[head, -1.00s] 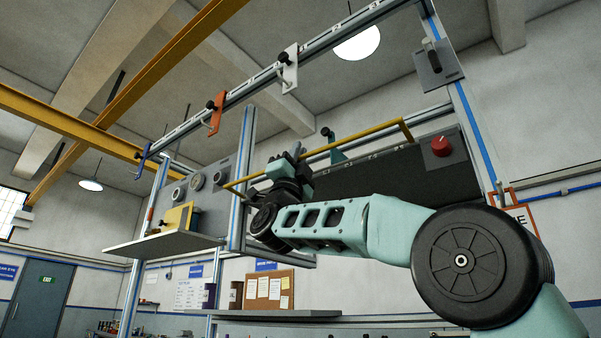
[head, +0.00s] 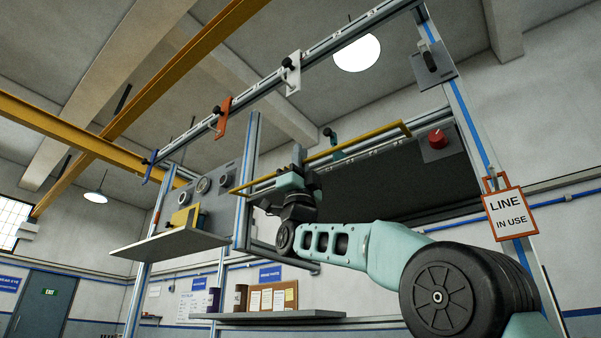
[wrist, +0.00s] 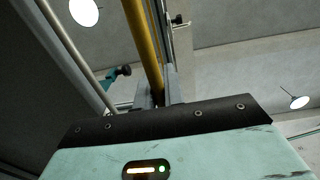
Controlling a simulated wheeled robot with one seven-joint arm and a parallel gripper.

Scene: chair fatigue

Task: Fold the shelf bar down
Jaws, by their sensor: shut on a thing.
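The shelf bar is a long yellow bar (head: 355,138) with bent ends, running slantwise in front of a dark panel (head: 385,185) on the frame. My gripper (head: 297,155) is at the bar, left of its middle in the head view. In the wrist view the yellow bar (wrist: 143,45) runs down between the fingers of my gripper (wrist: 158,93), which is shut on it. The fingertips are small and partly hidden in the head view.
A red knob (head: 437,139) sits right of the panel. A hanging sign (head: 509,213) is on the right post. A grey shelf (head: 170,243) juts out at left.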

